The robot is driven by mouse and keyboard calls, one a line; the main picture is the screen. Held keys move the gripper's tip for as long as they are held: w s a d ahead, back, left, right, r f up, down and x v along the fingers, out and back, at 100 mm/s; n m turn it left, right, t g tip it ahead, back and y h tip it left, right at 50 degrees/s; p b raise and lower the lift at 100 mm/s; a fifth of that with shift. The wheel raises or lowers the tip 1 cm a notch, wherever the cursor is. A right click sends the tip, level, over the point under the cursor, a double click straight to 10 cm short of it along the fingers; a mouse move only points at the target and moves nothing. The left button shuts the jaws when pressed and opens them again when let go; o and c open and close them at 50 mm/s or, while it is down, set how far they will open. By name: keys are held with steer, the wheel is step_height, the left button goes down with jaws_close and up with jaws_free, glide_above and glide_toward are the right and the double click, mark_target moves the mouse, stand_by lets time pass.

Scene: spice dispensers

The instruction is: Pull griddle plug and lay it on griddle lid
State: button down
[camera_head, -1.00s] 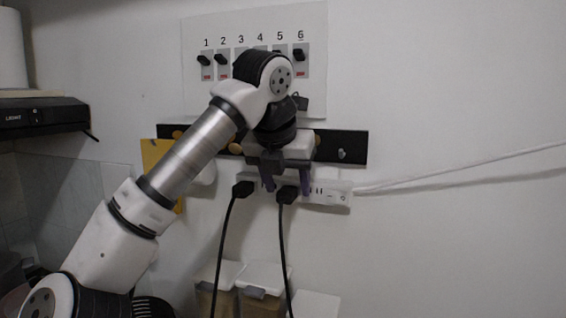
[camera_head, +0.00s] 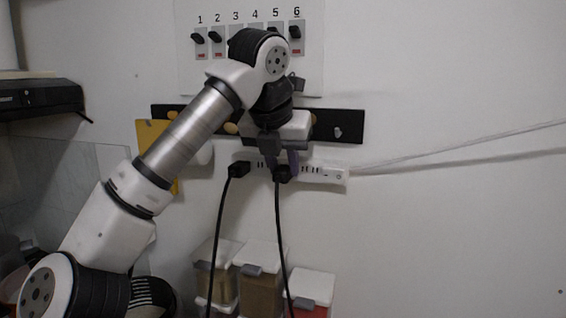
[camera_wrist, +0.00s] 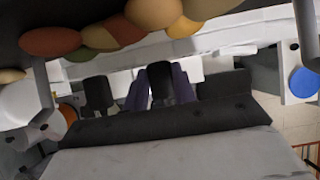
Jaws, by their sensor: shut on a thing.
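A white power strip (camera_head: 332,174) is fixed to the wall with two black plugs at it, each with a hanging black cord. My gripper (camera_head: 283,165) is shut on the right black plug (camera_head: 282,175), still at the strip. In the wrist view, its purple fingers (camera_wrist: 160,90) stand on both sides of that plug (camera_wrist: 160,80). The left black plug (camera_head: 239,169) is free of my gripper and also shows in the wrist view (camera_wrist: 97,94). No label shows which cord is the griddle's. I cannot make out a griddle lid.
A black rail (camera_head: 340,127) with rounded knobs runs above the strip. Numbered switches (camera_head: 296,35) are higher on the wall. Lidded containers (camera_head: 262,285) stand below, near the cords. A range hood (camera_head: 40,110) is at left. The wall at right is clear except for a white cable.

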steer(key=shift+s+a, duration=0.1)
steer(key=shift+s, duration=0.1)
steer(key=shift+s+a+b, duration=0.15)
steer(key=shift+s+b, duration=0.15)
steer(key=shift+s, duration=0.1)
steer(key=shift+s+a+b, duration=0.2)
steer(key=shift+s+b, duration=0.15)
steer(key=shift+s, duration=0.35)
steer(key=shift+s+a+b, duration=0.3)
steer(key=shift+s+b, duration=0.05)
steer(key=shift+s, duration=0.55)
steer(key=shift+s+a+b, duration=0.25)
steer(key=shift+s+b, duration=0.05)
steer(key=shift+s, duration=0.6)
